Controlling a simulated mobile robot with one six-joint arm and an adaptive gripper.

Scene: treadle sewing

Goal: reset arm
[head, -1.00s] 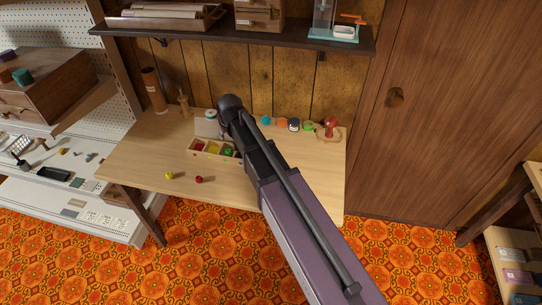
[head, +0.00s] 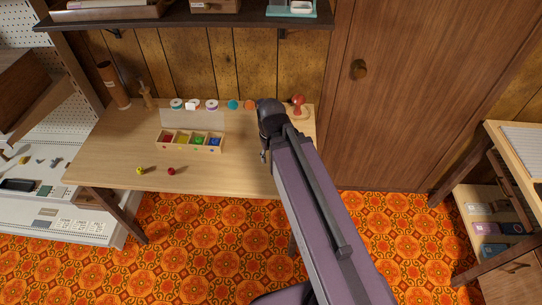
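My arm reaches up from the bottom right of the head view, over the right part of the wooden table (head: 110,158). Its far end is a dark joint near the table's back right. My gripper's fingers are hidden behind the arm, so I cannot see whether they are open or shut. A wooden sorting box (head: 190,142) with red, yellow, green and blue contents stands mid-table. A yellow spool-like piece (head: 140,171) and a red one (head: 171,171) lie near the front edge.
Several discs or spools (head: 211,105) line the table's back, with a red-knobbed object (head: 298,105) at the back right. A brown cylinder (head: 112,86) stands at the back left. A dark shelf (head: 180,22) hangs above. A wooden cabinet (head: 420,90) stands at the right.

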